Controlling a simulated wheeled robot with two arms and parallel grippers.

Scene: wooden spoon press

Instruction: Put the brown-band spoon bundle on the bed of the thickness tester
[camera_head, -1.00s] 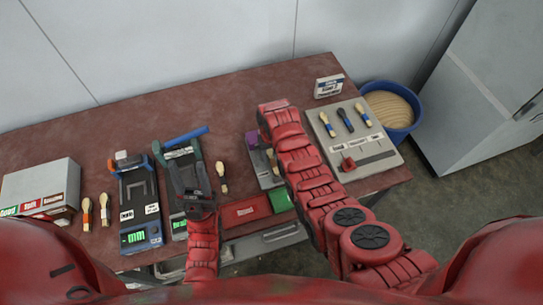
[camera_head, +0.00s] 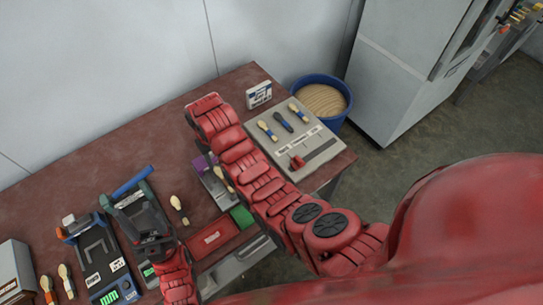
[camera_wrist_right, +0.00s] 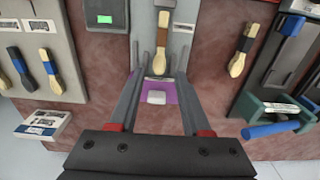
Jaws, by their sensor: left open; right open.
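A pale spoon bundle with a brown band (camera_wrist_right: 162,40) lies on a narrow grey device with a purple pad (camera_wrist_right: 157,92). In the head view this device (camera_head: 212,185) is partly covered by my right arm. My left gripper (camera_head: 152,247) is at the front of a dark device with a blue handle (camera_head: 132,182). I cannot tell which device is the thickness tester.
Another dark device with a green display (camera_head: 95,257) stands to the left. A grey board (camera_head: 318,152) holds several spoons and a red slider. A red tray (camera_head: 213,237) and green block (camera_head: 242,217) lie near the front edge. A blue bin (camera_head: 322,100) stands beyond the table.

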